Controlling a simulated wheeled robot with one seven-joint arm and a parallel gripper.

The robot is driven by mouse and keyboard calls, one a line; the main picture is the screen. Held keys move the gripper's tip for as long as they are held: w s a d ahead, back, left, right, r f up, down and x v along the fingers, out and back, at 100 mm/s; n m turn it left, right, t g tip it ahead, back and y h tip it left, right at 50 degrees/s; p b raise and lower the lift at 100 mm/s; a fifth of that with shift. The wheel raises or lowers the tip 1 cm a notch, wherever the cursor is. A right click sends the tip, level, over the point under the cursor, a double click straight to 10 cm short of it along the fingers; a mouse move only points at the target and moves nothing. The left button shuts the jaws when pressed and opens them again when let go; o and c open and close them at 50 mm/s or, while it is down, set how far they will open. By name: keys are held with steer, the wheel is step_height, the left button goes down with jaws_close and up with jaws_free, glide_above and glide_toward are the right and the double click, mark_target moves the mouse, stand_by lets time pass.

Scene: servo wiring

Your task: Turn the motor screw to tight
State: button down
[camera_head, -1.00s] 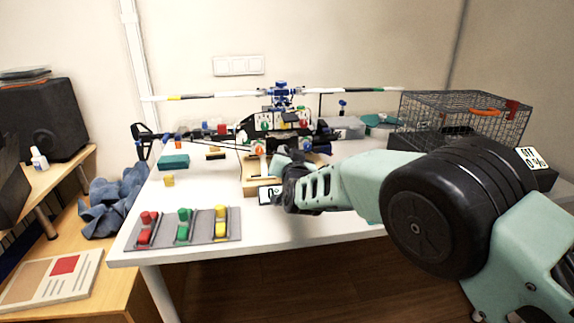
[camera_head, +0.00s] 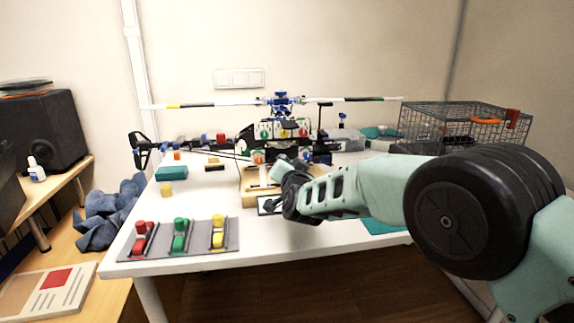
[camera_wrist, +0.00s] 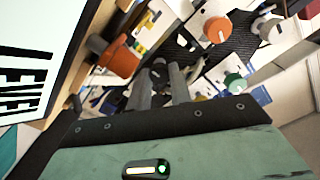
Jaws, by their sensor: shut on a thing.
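The helicopter model (camera_head: 283,128) stands at the back of the white table with its long rotor across the top. My gripper (camera_head: 278,162) reaches to its front, low at the wooden stand. In the wrist view my gripper (camera_wrist: 163,88) has its two grey fingers close together on a small dark round part (camera_wrist: 158,68), which looks like the motor screw. The fingers hide most of it, so its turn angle cannot be read. An orange knob (camera_wrist: 217,29), a green knob (camera_wrist: 235,83) and a pale knob (camera_wrist: 266,27) sit to the right of the fingers, apart from them.
An orange-brown part (camera_wrist: 114,58) is close left of the fingers, with a white lettered card (camera_wrist: 25,60) beyond. A grey tray (camera_head: 180,241) with red, green and yellow pieces is at the table's front left. A wire basket (camera_head: 465,122) stands at the right.

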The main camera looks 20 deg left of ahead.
steer(key=c, duration=1.3)
jaws_free()
steer(key=v, duration=1.7)
steer(key=shift+s+d, duration=0.15)
steer(key=shift+d, duration=0.1)
steer(key=s+d+f+n+g+h, duration=0.1)
steer(key=s+d+n+g+h, duration=0.3)
steer(key=s+d+g, duration=0.75)
steer(key=s+d+f+n+g+h, duration=0.1)
steer(key=s+d+n+g+h, duration=0.3)
steer(key=s+d, duration=1.45)
steer(key=shift+h, duration=0.3)
steer(key=r+p, duration=0.5)
steer(key=d+r+p, duration=0.1)
steer(key=r+p, duration=0.4)
steer(key=w+d+r+p, duration=0.1)
steer(key=r+p, duration=0.4)
steer(key=shift+d, duration=0.1)
